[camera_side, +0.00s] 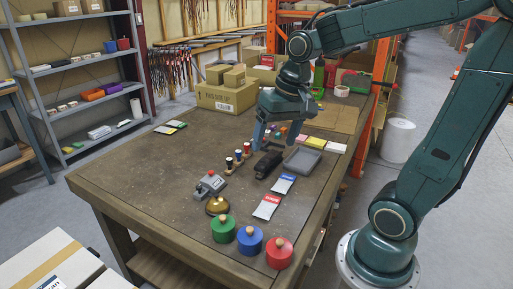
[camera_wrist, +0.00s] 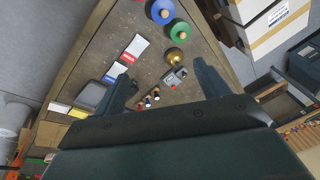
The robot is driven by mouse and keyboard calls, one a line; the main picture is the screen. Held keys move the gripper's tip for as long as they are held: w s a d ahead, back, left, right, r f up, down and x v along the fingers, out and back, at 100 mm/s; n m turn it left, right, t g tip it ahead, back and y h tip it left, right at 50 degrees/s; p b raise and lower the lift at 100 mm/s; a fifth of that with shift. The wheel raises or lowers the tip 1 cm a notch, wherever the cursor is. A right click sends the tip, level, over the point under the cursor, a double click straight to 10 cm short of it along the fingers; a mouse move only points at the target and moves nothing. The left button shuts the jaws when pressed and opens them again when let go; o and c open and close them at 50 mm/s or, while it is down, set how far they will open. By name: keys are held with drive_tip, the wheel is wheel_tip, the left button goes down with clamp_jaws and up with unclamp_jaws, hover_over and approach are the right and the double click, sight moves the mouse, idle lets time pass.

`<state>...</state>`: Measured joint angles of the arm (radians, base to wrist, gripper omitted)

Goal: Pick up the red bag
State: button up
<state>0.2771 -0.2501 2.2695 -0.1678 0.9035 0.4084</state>
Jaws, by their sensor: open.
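The red bag (camera_side: 267,207) is a flat white packet with a red top band, lying on the wooden workbench (camera_side: 150,185) near its right edge. It also shows in the wrist view (camera_wrist: 136,46), beyond the fingertips. A similar blue-banded packet (camera_side: 284,183) lies just behind it in the side view. My gripper (camera_side: 271,147) is open and empty above the bench, farther back than the red bag and apart from it. In the wrist view its two fingers (camera_wrist: 160,77) are spread wide.
A black object (camera_side: 268,164) and a grey tray (camera_side: 302,160) lie near the gripper. A button box (camera_side: 211,185), brass bell (camera_side: 217,206) and green (camera_side: 223,229), blue (camera_side: 250,240) and red (camera_side: 279,253) knobbed discs stand nearby. Cartons (camera_side: 228,96) stand behind. The bench's left is mostly clear.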

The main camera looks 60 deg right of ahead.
drive_tip(key=w+d+f+m+g+y, duration=0.1)
drive_tip(key=w+d+f+m+y, duration=0.1)
drive_tip(key=d+f+m, duration=0.3)
drive_tip(key=w+d+f+m+g+y, duration=0.1)
drive_tip(key=w+d+f+m, duration=0.3)
drive_tip(key=d+f, duration=0.6)
wheel_tip(320, 180, down, 3)
drive_tip(key=shift+w+d+r+m+g+y, duration=0.15)
drive_tip(key=shift+w+d+m+g+y, duration=0.35)
drive_tip(key=shift+m, duration=0.6)
drive_tip(key=shift+s+a, duration=0.1)
drive_tip(key=shift+a, duration=0.05)
hover_over(266, 207)
drive_tip(key=d, duration=0.3)
wheel_tip(266, 207, down, 8)
drive_tip(key=shift+a+r, duration=0.1)
drive_tip(key=shift+x, duration=2.65)
